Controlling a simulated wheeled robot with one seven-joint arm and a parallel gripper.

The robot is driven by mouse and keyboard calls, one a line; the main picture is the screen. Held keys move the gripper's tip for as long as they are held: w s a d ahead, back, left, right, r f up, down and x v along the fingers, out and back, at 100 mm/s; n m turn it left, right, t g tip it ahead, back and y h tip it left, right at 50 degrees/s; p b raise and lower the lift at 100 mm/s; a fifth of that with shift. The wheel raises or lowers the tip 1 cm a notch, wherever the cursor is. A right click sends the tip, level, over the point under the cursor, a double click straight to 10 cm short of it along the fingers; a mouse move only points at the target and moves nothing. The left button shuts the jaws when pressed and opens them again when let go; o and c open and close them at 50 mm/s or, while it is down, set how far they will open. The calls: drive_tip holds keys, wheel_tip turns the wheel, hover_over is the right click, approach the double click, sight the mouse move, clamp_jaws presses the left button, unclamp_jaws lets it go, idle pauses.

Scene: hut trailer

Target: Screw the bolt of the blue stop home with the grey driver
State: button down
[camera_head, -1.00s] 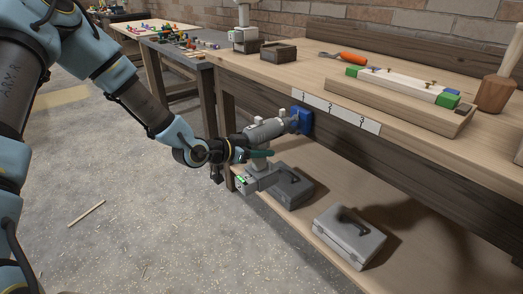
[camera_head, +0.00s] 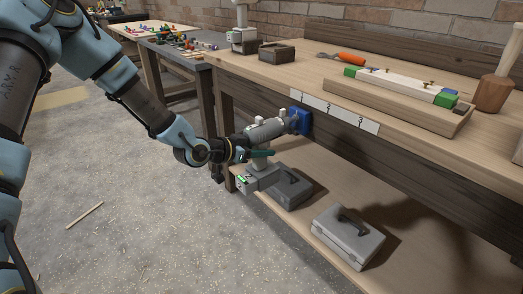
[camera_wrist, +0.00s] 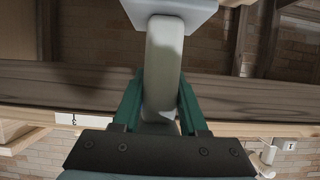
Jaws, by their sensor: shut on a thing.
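The blue stop (camera_head: 304,121) sits at the front of the bench, at the left end of a white numbered strip. My gripper (camera_head: 257,153) has green fingers and is shut on the grey driver (camera_head: 266,131). The driver is held below the bench top with its nose toward the blue stop, at or very near it. I cannot tell whether they touch, and the bolt cannot be made out. In the wrist view, the driver's pale handle (camera_wrist: 163,65) stands between the green fingers, with its wide foot at the top edge.
The numbered strip (camera_head: 341,113) runs along the bench front. Below, two grey toolboxes (camera_head: 349,236) (camera_head: 292,187) stand on the low shelf, one close beside the driver's foot. An orange-handled tool (camera_head: 350,57) and a wooden box (camera_head: 278,53) lie on the bench top. The left floor is mostly clear.

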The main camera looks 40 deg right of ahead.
drive_tip(key=shift+r, duration=0.1)
drive_tip(key=shift+a, duration=1.5)
drive_tip(key=s+a+b, duration=0.1)
drive_tip(key=s+a, duration=0.3)
drive_tip(key=s, duration=0.2)
drive_tip(key=shift+s+a, duration=0.2)
drive_tip(key=shift+s, duration=0.1)
